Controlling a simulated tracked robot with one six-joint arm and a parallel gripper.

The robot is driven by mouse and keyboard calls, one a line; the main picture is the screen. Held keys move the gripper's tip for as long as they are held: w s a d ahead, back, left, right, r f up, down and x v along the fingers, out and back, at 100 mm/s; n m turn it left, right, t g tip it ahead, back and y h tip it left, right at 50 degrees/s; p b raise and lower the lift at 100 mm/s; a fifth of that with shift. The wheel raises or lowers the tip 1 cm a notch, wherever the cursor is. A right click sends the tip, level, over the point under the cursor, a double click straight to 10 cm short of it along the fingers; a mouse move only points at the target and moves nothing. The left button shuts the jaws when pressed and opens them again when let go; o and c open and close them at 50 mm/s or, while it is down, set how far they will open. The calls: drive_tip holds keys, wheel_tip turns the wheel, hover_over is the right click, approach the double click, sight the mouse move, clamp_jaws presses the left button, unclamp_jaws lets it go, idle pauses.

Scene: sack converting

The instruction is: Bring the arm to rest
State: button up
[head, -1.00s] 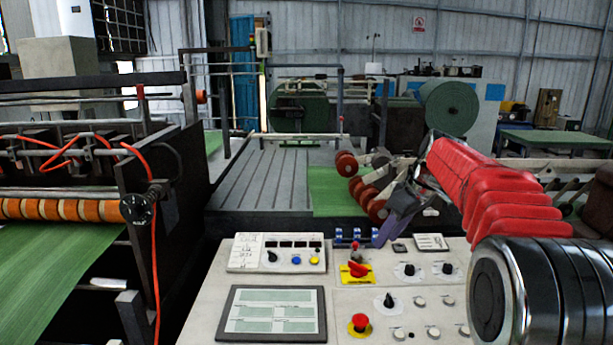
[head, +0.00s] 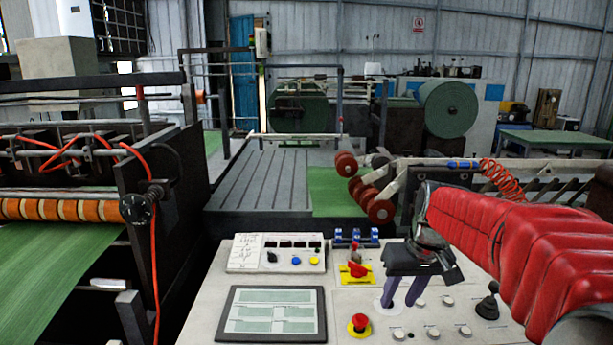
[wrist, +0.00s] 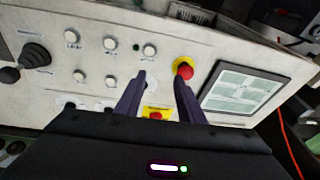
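My gripper (head: 400,302) hangs over the right half of the pale control panel (head: 272,276), with its fingers pointing down. Its two purple fingers stand apart with nothing between them, and it is open. In the wrist view the open fingers (wrist: 158,88) reach over the panel (wrist: 55,18), and the panel's surface shows between them. I cannot tell how high the fingertips are above the panel. My red-sleeved arm comes in from the right. The gripper and fingers hide part of the panel's knobs.
Near the gripper are a red mushroom button (head: 360,322), a red knob on a yellow plate (head: 356,270), a black joystick (head: 488,302) and several white buttons. A screen (head: 272,314) lies to the left. Rollers (head: 376,208) stand behind the panel, and a machine with green web (head: 55,265) stands left.

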drive_tip(key=s+a+m+t+h, duration=0.1)
drive_tip(key=s+a, duration=0.3)
drive_tip(key=s, duration=1.9)
drive_tip(key=shift+t, duration=0.9)
drive_tip(key=shift+s+a, duration=0.1)
drive_tip(key=shift+c, duration=0.3)
idle(1.0)
